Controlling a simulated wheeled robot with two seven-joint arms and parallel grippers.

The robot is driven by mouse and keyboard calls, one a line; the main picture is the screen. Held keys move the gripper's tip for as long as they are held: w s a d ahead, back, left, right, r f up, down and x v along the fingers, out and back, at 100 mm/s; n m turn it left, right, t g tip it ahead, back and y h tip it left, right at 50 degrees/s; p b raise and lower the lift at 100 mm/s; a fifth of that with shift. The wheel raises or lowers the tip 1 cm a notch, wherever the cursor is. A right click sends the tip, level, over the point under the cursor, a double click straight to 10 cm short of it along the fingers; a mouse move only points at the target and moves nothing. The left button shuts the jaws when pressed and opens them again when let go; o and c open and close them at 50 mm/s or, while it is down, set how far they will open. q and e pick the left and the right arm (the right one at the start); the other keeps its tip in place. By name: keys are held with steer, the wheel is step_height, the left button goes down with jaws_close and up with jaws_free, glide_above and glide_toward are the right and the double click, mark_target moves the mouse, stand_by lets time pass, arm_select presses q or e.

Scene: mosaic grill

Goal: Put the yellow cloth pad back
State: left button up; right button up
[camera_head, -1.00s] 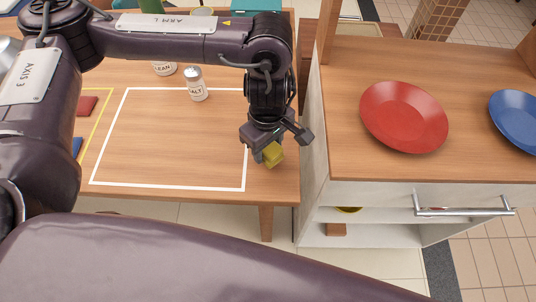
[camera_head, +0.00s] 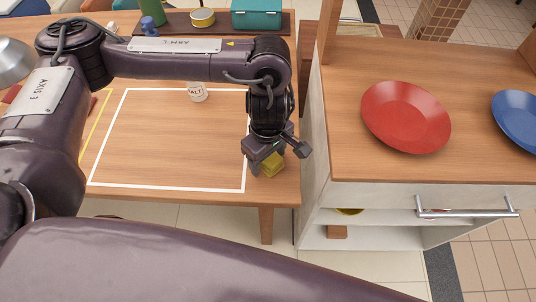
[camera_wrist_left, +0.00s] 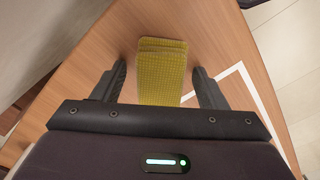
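The yellow cloth pad (camera_head: 272,164) is at the right end of the wooden table, just right of the white outlined area. In the left wrist view the pad (camera_wrist_left: 162,72) looks like a folded, textured stack and appears to lie on the tabletop. My left gripper (camera_head: 277,160) points down over it. In the left wrist view the left gripper (camera_wrist_left: 160,67) is open, with one finger on each side of the pad and a visible gap on both sides. The gripper body hides the pad's near end. My right gripper is not in view.
A salt shaker (camera_head: 197,92) stands at the back edge of the white outline. A teal box (camera_head: 257,13), a yellow-rimmed tin (camera_head: 202,17) and a green bottle are farther back. A cabinet with a red plate (camera_head: 406,117) and a blue plate (camera_head: 517,119) stands close on the right.

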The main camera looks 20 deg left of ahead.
arm_select(q)
steer(key=shift+r+p, duration=0.3)
step_height(320, 180, up, 12)
steer(key=p, duration=0.1)
steer(key=shift+f, duration=0.15)
stand_by(0.6)
